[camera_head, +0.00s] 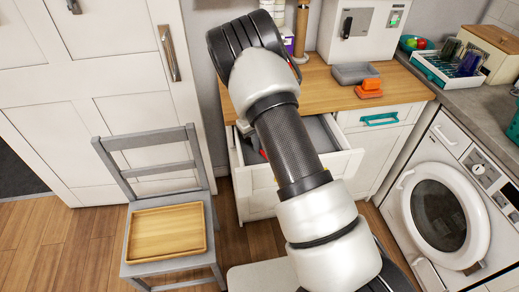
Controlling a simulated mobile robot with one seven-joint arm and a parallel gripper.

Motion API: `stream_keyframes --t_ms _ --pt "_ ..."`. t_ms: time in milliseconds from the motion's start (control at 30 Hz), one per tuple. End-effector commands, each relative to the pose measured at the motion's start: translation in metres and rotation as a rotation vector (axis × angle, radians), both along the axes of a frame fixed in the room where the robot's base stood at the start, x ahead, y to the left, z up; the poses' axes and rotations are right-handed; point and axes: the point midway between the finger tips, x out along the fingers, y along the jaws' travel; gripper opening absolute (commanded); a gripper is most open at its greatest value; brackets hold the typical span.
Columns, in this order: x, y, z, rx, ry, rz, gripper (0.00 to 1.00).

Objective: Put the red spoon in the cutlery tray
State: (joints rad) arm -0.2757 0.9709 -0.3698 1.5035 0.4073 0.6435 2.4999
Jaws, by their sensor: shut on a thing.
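A white drawer (345,163) stands open under the wooden counter, with a grey interior or insert (322,133) partly showing; I cannot tell whether this is the cutlery tray. A small red piece (263,154) shows inside the drawer at its left side, just left of my arm. It may be part of the red spoon, but most of it is hidden. My arm crosses the middle of the view and bends back down behind itself. It covers my gripper, so I cannot see the fingers or what is between them.
A grey box (355,72) and an orange item (369,88) stand on the wooden counter (320,92). A grey chair (150,165) with a wooden tray (167,231) stands left of the drawer. A washing machine (445,215) is at right, with a dish rack (432,72) above.

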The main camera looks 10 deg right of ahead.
Motion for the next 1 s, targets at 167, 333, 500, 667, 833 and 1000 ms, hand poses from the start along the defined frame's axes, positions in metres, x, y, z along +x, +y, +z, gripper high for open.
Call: stream_keyframes --t_ms 167,333,500,667,833,1000 --pt "0.0 -0.004 -0.004 0.124 -0.001 -0.001 0.0" --pt "0.0 -0.003 -0.025 0.115 -0.001 0.003 0.0" --pt "0.001 -0.003 -0.027 0.114 -0.001 0.003 0.0" --pt "0.0 -0.003 -0.028 0.114 -0.002 0.003 0.0" --pt "0.0 -0.003 -0.032 0.114 -0.002 0.003 0.1" --pt "0.0 -0.003 -0.031 0.114 -0.002 0.003 0.26"
